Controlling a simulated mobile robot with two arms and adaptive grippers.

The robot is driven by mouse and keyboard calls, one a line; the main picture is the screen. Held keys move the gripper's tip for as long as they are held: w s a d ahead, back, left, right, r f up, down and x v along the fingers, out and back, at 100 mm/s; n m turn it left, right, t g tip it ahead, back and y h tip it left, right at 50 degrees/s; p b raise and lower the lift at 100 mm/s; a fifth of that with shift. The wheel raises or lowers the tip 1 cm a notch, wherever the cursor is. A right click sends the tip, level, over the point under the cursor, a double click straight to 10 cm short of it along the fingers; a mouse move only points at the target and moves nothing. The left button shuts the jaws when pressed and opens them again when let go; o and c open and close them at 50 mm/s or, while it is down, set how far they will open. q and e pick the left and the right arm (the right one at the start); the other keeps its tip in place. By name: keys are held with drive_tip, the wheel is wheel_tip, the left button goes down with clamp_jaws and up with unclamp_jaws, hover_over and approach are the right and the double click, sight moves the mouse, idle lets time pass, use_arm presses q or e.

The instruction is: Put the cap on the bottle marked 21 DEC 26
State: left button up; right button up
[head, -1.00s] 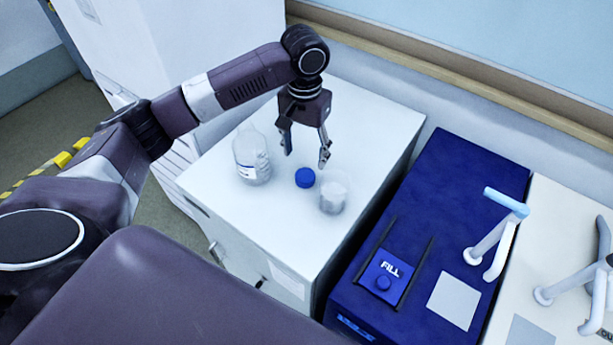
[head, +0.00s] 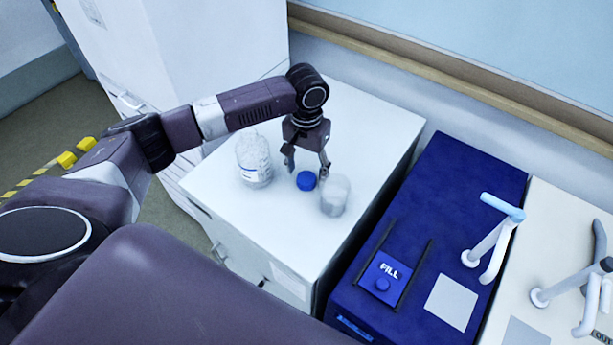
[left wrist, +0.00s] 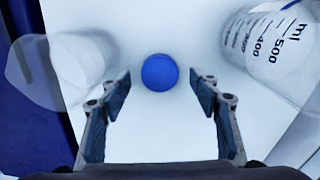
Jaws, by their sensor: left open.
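The blue cap (head: 306,181) lies on the white cabinet top between the bottle and a beaker. It also shows in the left wrist view (left wrist: 159,72), ahead of and between my fingers. My left gripper (head: 307,166) is open and points down just above and behind the cap; its fingers (left wrist: 160,87) are apart and empty. A clear bottle (head: 254,160) with no cap on it stands upright to the left of the cap. Its label is too small to read; the left wrist view shows ml graduations on it (left wrist: 268,42). My right gripper is not in view.
A clear beaker (head: 334,195) stands close to the right of the cap, beside my finger. The white cabinet top (head: 270,225) is clear in front. A dark blue unit with a FILL plate (head: 388,272) and a light-blue-handled tap (head: 503,207) stands to the right.

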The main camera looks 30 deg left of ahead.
sight(307, 178)
use_arm(q)
drive_tip(key=shift+f, duration=0.85)
drive_tip(key=c, duration=1)
drive_tip(key=shift+r, duration=0.15)
wheel_tip(307, 178, up, 20)
drive_tip(key=b, duration=0.1)
drive_tip(key=shift+b, duration=0.4)
